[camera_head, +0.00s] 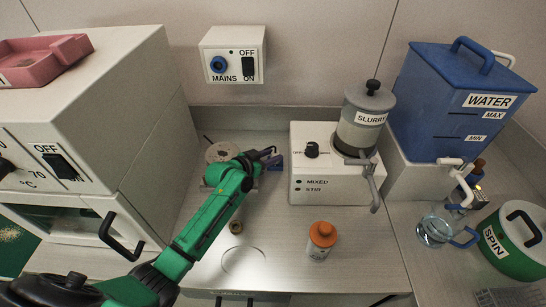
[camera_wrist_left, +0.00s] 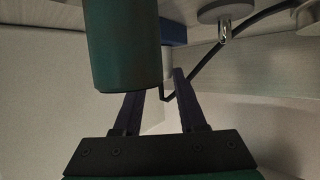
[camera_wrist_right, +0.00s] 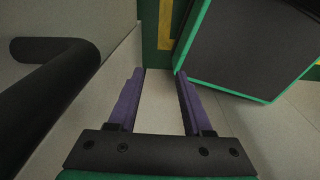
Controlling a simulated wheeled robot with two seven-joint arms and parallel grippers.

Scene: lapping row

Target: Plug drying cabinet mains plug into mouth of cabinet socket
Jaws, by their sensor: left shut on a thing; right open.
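The cabinet socket (camera_head: 218,64) is a blue round mouth on the white wall box marked MAINS. My left gripper (camera_head: 268,155) is well below that box, low over the back of the worktop. It is shut on what looks like the mains plug; a blue part (camera_head: 275,163) shows at its fingertips. In the left wrist view a pale grey piece (camera_wrist_left: 168,62) sits between the left fingertips (camera_wrist_left: 163,80), with a dark cable close by. The arm hides much of it, so which way the plug faces cannot be told. My right gripper (camera_wrist_right: 160,80) is open and empty.
The drying cabinet (camera_head: 145,130) stands at left with a black handle (camera_head: 120,237). The slurry unit (camera_head: 300,165) is right of the left gripper. An orange-capped bottle (camera_head: 320,240) stands in front. A dark bar (camera_wrist_right: 50,85) is beside my right gripper.

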